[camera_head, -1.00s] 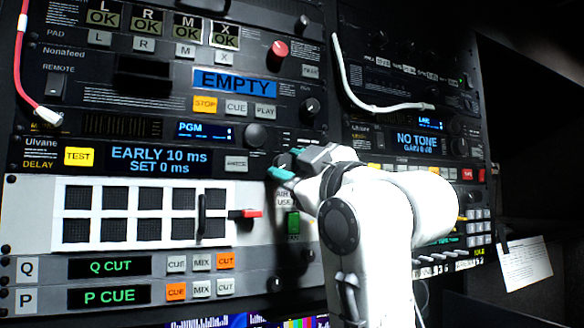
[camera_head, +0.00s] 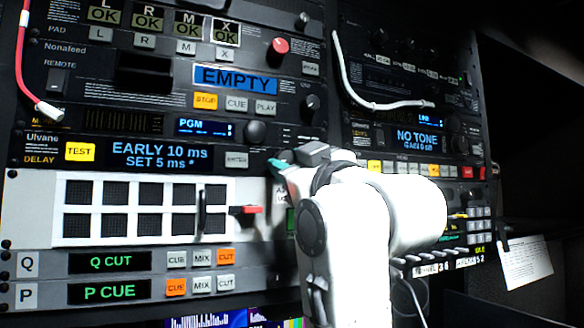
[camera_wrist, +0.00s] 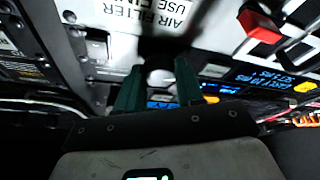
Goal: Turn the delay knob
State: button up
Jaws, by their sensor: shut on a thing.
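The Ulvane delay unit's display (camera_head: 160,156) reads "EARLY 10 ms" and "SET 5 ms" with a small mark after it. My gripper (camera_head: 278,167) is at the right end of this unit, with its teal fingertips against the panel. It is shut on the delay knob, which my gripper hides in the head view. In the wrist view the pale round knob (camera_wrist: 161,78) shows between the two green fingers of my gripper (camera_wrist: 160,72).
A yellow TEST button (camera_head: 80,152) and a grey button (camera_head: 236,160) are on the same unit. Another knob (camera_head: 255,132) sits just above. A red lever (camera_head: 245,210) sticks out below, left of my arm. A white cable (camera_head: 372,103) hangs at the upper right.

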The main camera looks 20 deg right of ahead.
jog(key=shift+a+m+h, duration=0.1)
jog(key=shift+m+h, duration=0.9)
jog(key=shift+m, duration=1.05)
jog(key=shift+a+m+h, duration=0.1)
jog(key=shift+m+h, duration=0.9)
jog(key=shift+m, duration=1)
jog(key=shift+a+m+h, duration=0.1)
jog(key=shift+m+h, duration=0.9)
jog(key=shift+m, duration=1.35)
jog(key=o, duration=1)
jog(key=shift+o, duration=0.2)
jog(key=b+v, duration=0.4)
jog(key=v, duration=0.6)
jog(key=shift+s, duration=0.4)
jog(key=shift+a+f, duration=0.1)
jog(key=shift+f, duration=0.05)
